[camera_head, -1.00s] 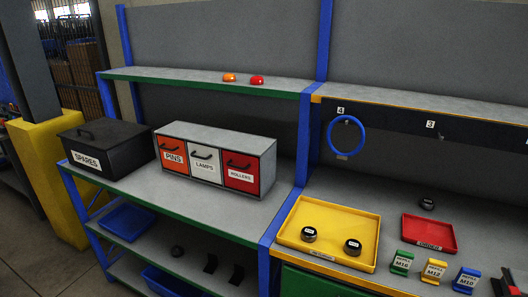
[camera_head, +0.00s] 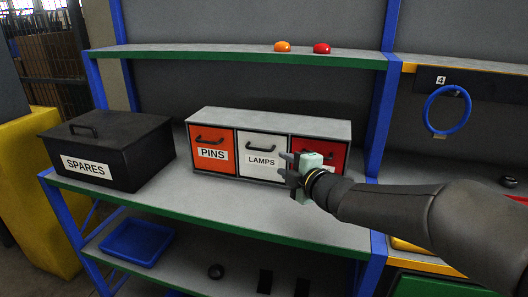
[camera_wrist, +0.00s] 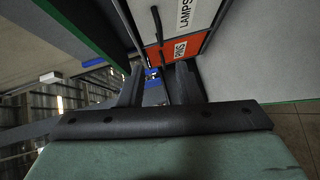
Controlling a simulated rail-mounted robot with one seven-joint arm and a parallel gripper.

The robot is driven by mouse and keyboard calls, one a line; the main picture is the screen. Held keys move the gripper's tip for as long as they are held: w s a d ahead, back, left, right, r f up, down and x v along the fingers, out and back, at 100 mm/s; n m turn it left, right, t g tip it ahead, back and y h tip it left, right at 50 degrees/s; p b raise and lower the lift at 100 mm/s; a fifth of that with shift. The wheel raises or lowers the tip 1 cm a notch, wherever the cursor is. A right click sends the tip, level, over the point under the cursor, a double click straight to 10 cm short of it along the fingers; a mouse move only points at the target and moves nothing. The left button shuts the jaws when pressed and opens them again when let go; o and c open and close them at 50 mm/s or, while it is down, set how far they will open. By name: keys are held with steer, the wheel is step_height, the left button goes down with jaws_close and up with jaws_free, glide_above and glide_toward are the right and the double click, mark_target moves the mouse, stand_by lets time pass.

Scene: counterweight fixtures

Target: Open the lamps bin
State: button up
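The lamps bin (camera_head: 270,145) is the white middle drawer of a grey three-drawer cabinet on the shelf. It is shut, with a black handle above its LAMPS label. It also shows at the top of the wrist view (camera_wrist: 203,14). My gripper (camera_head: 285,166) is in front of the cabinet, near the lamps bin's right edge, fingers pointing left. It partly hides the red rollers bin (camera_head: 331,153). In the wrist view its two fingers (camera_wrist: 158,85) are apart with nothing between them. I see no contact with the lamps handle.
The orange pins bin (camera_head: 209,140) is shut, left of the lamps bin. A black SPARES box (camera_head: 128,150) stands further left. Orange and red domes (camera_head: 282,46) sit on the upper shelf. A blue ring (camera_head: 427,112) hangs at right. The shelf before the cabinet is clear.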

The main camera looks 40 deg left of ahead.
mark_target(260, 150)
steer(key=p+x, duration=0.2)
steer(key=x, duration=1.1)
steer(key=shift+a+f, duration=0.15)
steer(key=shift+a, duration=0.1)
jaws_close()
